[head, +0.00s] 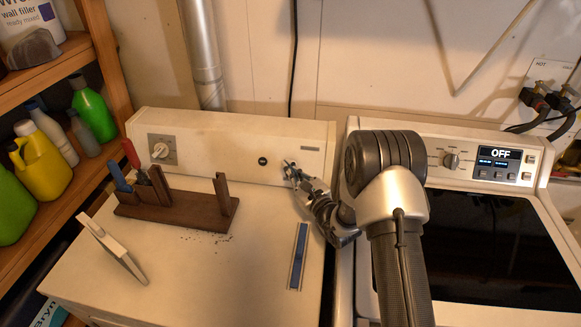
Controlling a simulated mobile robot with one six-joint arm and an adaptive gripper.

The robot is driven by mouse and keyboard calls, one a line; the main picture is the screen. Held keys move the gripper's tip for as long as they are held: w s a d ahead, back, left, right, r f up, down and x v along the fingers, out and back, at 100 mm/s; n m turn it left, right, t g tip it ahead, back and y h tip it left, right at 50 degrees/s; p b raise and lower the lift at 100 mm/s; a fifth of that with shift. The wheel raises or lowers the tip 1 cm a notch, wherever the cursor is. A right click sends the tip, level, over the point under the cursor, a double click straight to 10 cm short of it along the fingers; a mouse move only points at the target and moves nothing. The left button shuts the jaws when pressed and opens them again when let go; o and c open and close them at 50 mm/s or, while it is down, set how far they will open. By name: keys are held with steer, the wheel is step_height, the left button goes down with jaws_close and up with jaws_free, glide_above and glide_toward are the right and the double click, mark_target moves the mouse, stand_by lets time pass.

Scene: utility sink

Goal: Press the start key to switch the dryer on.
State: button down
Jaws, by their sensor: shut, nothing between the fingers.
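The left white machine has a raised back panel (225,140) with a dial (160,150) at its left and a small round dark key (262,161) right of the middle. A silvery duct rises behind this machine. My gripper (289,168) is shut and empty, its tips in front of the panel just right of the dark key. I cannot tell whether the tips touch the panel. The right white machine has a knob (450,160) and a display (500,164) reading OFF, with small buttons beside it. My arm hides part of that panel's left side.
Dark crumbs lie near the rack. Shelves with bottles (42,165) border the left. Taps and hoses (545,103) are at right.

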stand_by(0.7)
steer(key=shift+w+d+f+b, duration=0.1)
steer(key=shift+w+f+b, duration=0.1)
steer(key=shift+w+b, duration=0.25)
steer(key=shift+w+f+b, duration=0.1)
steer(key=shift+w+b, duration=0.2)
stand_by(0.6)
steer(key=shift+s, duration=0.1)
steer(key=shift+s+r, duration=0.25)
steer(key=shift+s, duration=0.4)
steer(key=shift+s+a+r+p, duration=0.2)
steer(key=shift+s+r+p, duration=0.1)
steer(key=shift+s, duration=0.45)
steer(key=shift+s+a+r+p, duration=0.15)
steer(key=shift+s+r+p, duration=0.15)
steer(key=shift+s, duration=0.5)
steer(key=shift+s+a+r+p, duration=0.2)
steer(key=shift+s+r+p, duration=0.1)
steer(key=shift+s, duration=0.45)
